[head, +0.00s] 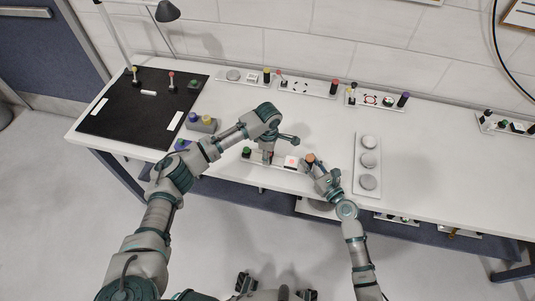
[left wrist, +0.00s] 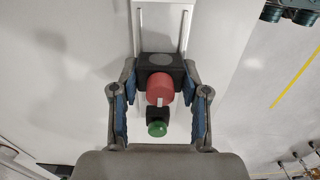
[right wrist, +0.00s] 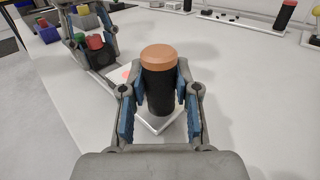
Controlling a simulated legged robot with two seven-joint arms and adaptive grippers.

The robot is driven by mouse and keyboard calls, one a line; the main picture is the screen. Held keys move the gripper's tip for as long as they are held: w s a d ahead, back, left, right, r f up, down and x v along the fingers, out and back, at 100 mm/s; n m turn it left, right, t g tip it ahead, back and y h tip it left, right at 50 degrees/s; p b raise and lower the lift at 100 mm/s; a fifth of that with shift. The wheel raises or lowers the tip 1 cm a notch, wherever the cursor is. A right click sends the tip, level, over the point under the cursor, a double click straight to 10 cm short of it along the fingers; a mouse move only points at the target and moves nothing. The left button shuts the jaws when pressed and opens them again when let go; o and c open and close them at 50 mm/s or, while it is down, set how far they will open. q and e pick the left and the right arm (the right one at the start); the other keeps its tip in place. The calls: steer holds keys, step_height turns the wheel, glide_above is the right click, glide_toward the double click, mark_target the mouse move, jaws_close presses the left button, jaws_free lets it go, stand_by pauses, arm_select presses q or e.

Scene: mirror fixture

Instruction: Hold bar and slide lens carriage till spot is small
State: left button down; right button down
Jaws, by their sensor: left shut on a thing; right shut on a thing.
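My left gripper (head: 267,157) is shut on the black lens carriage (left wrist: 160,64), its pads at the block's two sides. A red knob (left wrist: 160,87) sticks out of the carriage, and a green knob (left wrist: 157,128) on a black block is in line with it. My right gripper (head: 311,165) is shut on a black post with an orange cap (right wrist: 159,82), which stands upright at the bar's end (right wrist: 150,125). A white screen (head: 291,162) between the grippers bears a reddish spot, partly seen in the right wrist view (right wrist: 127,74). I cannot judge the spot's size well.
A plate with several grey discs (head: 367,160) lies to the right of my right gripper. A black board (head: 140,108) and a grey box with coloured knobs (head: 201,123) are at the left. Other fixtures (head: 306,88) line the back. The table's front edge is close.

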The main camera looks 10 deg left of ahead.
arm_select(q)
steer(key=shift+d, duration=0.1)
steer(key=c, duration=0.6)
jaws_free()
steer(key=shift+o, duration=0.2)
step_height(320, 180, up, 12)
steer(key=shift+f, duration=0.1)
